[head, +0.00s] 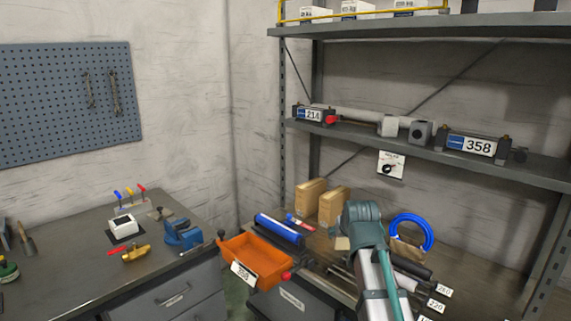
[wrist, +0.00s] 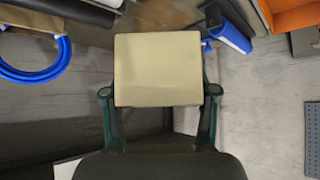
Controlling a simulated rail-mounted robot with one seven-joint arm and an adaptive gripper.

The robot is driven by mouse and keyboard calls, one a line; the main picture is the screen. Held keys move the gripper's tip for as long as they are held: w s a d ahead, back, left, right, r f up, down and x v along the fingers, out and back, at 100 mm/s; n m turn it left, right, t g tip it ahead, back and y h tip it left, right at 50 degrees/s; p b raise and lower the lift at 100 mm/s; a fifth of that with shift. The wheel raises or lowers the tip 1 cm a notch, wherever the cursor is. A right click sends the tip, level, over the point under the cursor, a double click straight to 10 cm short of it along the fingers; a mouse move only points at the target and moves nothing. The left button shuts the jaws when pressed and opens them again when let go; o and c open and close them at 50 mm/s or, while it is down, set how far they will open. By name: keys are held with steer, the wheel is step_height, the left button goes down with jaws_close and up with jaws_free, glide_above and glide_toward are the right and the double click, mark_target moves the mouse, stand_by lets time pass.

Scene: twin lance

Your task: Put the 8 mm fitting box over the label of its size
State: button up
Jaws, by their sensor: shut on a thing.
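In the wrist view my gripper (wrist: 159,90) has one finger on each side of a pale tan box (wrist: 158,70) and is shut on it. The box's plain face is toward the camera, and no size mark shows on it. In the head view my wrist and forearm hide the fingers. Two cardboard boxes (head: 311,197) (head: 333,206) stand on the bench at the back, left of my arm. I cannot read an 8 mm label in either view.
A shelf above carries units marked 214 (head: 314,115) and 358 (head: 472,145). A blue hose coil (head: 428,233) is right of my arm. An orange bin (head: 258,256), a blue roll (head: 279,230) and rods are close by. Number tags (head: 436,305) line the bench's front.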

steer(key=s+f, duration=0.8)
steer(key=f, duration=0.4)
stand_by(2.0)
